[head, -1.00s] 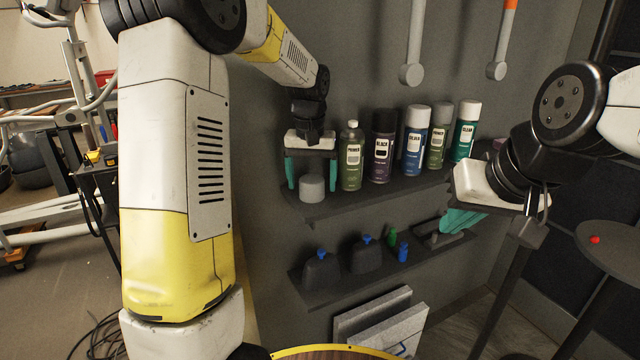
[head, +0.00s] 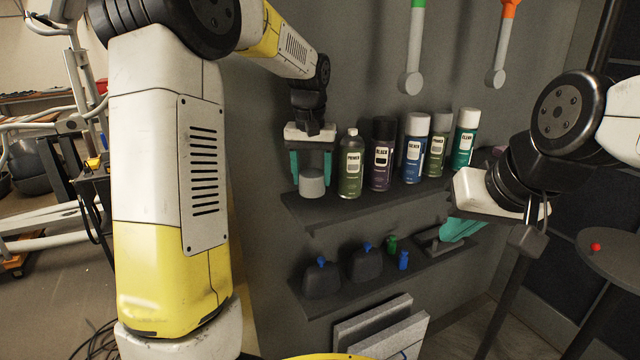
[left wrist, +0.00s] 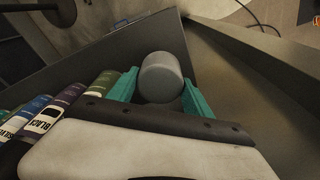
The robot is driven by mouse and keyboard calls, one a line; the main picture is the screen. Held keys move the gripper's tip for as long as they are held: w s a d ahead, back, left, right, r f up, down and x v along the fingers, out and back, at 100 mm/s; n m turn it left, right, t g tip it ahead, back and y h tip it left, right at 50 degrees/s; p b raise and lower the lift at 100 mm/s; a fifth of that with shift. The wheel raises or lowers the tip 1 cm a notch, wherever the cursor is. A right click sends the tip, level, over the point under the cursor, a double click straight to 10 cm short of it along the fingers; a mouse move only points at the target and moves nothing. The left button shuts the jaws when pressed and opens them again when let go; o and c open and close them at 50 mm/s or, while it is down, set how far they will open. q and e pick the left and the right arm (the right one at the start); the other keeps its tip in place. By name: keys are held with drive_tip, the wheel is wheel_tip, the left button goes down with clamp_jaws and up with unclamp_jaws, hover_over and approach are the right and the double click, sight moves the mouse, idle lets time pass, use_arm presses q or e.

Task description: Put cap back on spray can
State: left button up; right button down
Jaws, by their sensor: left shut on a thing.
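The grey cap (head: 312,185) is between the two teal fingers of my left gripper (head: 312,172), which is shut on it. It sits at the left end of the upper shelf, and I cannot tell for sure whether it clears the surface. The left wrist view also shows the cap (left wrist: 163,78) between the fingers. The uncapped green spray can (head: 351,170) stands upright on the shelf just right of the cap, its small nozzle showing. My right gripper (head: 458,230) is at the right near the lower shelf. Its teal fingers are partly hidden, so its opening is unclear.
Capped spray cans, black (head: 382,160), blue (head: 414,150) and others, stand right of the green can on the upper shelf (head: 345,212). The lower shelf (head: 335,300) holds dark bottles (head: 322,282) and small items. The wall is close behind.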

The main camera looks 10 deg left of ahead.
use_arm(q)
drive_tip(key=s+d, duration=0.3)
drive_tip(key=s, duration=0.4)
drive_tip(key=s+d+r, duration=0.1)
drive_tip(key=s+d, duration=0.2)
drive_tip(key=s, duration=0.4)
drive_tip(key=shift+s+d+r, duration=0.15)
drive_tip(key=shift+s+d, duration=0.05)
drive_tip(key=shift+s, duration=0.05)
